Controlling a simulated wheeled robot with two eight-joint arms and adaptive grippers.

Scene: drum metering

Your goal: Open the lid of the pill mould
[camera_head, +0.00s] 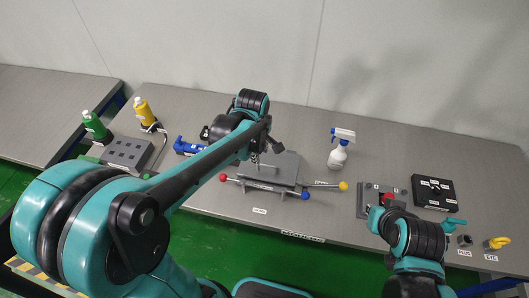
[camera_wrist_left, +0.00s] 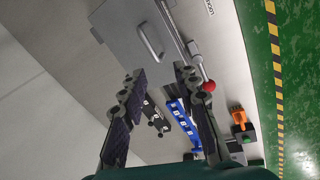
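The pill mould (camera_head: 285,168) is a flat grey metal block on the table, with its lid lying flat and apparently closed. Rods with red, blue and yellow ball ends stick out at its sides. In the left wrist view the lid (camera_wrist_left: 120,38) shows at the top, with a thin bar handle (camera_wrist_left: 151,43). My left gripper (camera_wrist_left: 158,70) is open and empty, its fingertips on either side of the handle's near end in the picture; contact is not seen. In the head view the left arm partly hides the mould.
The red ball (camera_wrist_left: 208,86) is close by the left fingers. A blue tool (camera_head: 187,147) and a grey holed block (camera_head: 127,153) lie left. A spray bottle (camera_head: 339,150) stands behind right. A control box (camera_head: 368,196) and black tray (camera_head: 433,191) are at right.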

